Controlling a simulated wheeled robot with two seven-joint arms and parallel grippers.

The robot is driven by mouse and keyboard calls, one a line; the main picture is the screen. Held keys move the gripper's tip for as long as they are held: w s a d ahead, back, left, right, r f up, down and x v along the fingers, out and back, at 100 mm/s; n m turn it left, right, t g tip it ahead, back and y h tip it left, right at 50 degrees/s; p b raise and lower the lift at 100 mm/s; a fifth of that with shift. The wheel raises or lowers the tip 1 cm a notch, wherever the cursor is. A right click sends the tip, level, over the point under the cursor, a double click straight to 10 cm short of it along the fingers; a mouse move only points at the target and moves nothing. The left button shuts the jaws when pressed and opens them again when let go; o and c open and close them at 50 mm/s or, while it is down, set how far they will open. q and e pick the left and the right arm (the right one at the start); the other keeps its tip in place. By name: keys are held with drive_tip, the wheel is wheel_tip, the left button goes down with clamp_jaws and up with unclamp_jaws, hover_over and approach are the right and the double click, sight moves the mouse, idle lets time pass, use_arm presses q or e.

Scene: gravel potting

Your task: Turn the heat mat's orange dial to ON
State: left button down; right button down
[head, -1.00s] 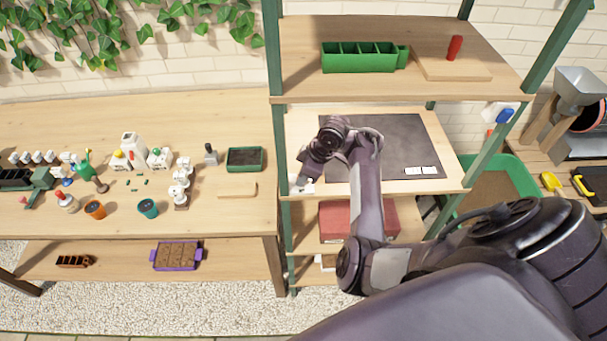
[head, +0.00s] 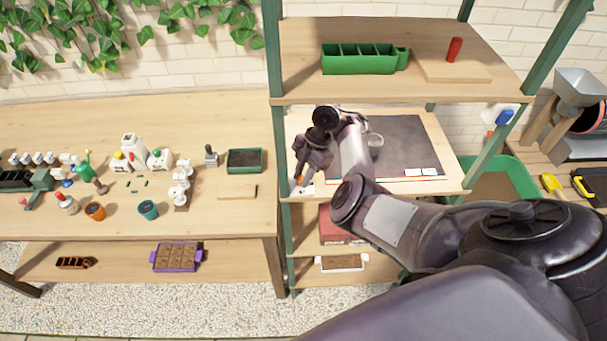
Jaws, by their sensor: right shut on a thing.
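The dark heat mat (head: 408,135) lies flat on the middle shelf of the rack, partly hidden behind my right arm. Its small white control box (head: 306,190) sits at the shelf's front left corner. A bit of the orange dial (head: 298,179) shows there at the fingertips. My right gripper (head: 300,178) points down over the box and is shut on the dial; the fingers hide most of it, so its setting cannot be read. My left gripper is not in view.
The green rack post (head: 282,210) stands close left of my right gripper. The upper shelf (head: 300,60) is above the hand, with a green planter (head: 360,57) on it. A workbench (head: 100,215) with pots and bottles is at the left.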

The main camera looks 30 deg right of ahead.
drive_tip(key=shift+n+g, duration=0.4)
drive_tip(key=shift+n, duration=0.4)
drive_tip(key=c, duration=1.5)
unclamp_jaws()
drive_tip(key=shift+w, duration=0.1)
